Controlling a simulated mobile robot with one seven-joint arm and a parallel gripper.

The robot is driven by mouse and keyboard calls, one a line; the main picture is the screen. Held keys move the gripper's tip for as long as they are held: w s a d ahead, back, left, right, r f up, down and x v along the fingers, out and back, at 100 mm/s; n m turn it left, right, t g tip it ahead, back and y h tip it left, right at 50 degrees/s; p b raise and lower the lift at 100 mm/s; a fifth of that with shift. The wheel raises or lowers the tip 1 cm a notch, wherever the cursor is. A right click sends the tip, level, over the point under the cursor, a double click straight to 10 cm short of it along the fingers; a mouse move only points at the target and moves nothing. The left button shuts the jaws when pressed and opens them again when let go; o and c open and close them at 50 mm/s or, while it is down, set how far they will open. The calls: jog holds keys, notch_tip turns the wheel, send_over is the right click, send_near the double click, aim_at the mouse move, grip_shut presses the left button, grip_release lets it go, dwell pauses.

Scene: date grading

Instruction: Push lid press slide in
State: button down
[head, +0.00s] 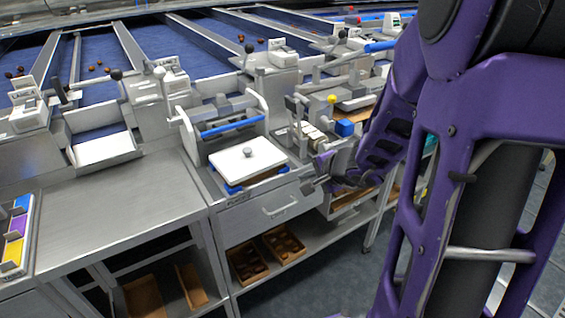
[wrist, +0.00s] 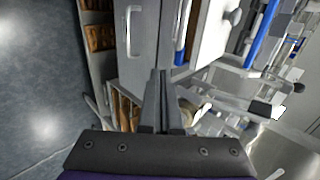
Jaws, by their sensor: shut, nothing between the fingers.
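The lid press (head: 225,118) is a grey frame with a blue cross bar on the middle bench. Its slide, a white plate (head: 235,168) with a round grey knob (head: 248,152) and blue edges below, sits out in front of the frame. In the wrist view the white plate (wrist: 208,35) is at upper right, with the knob (wrist: 235,17) and a blue strip (wrist: 181,38) beside it. My gripper (head: 310,186) is shut and empty, to the right of the plate near the bench's front right corner. It also shows in the wrist view (wrist: 157,72), fingers together and apart from the plate.
A drawer front (head: 262,205) with a bar handle is below the press. Brown trays (head: 284,244) lie on the lower shelf. A device with a blue block (head: 345,128) stands right of the press. The left bench top (head: 120,210) is mostly clear.

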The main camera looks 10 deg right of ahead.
aim_at(264, 139)
jog(key=shift+w+a+f+p, duration=0.1)
jog(key=shift+w+a+f, duration=0.25)
jog(key=shift+w, duration=0.6)
jog(key=shift+w+a+f+p, duration=0.1)
jog(key=shift+w+a+f, duration=0.2)
jog(key=shift+w, duration=0.7)
jog(key=shift+w+a+f+p, duration=0.1)
jog(key=shift+w+a+f, duration=0.2)
jog(key=shift+w, duration=0.65)
jog(key=shift+w+a, duration=0.15)
jog(key=shift+w, duration=0.2)
jog(key=w+a, duration=0.1)
jog(key=w, duration=0.3)
jog(key=w+a, duration=0.2)
jog(key=w, duration=0.3)
jog(key=w+a+p, duration=0.1)
jog(key=w, duration=0.4)
jog(key=shift+w+a, duration=0.15)
jog(key=shift+a, duration=0.2)
jog(key=shift+w+r, duration=0.15)
jog(key=shift+w, duration=0.05)
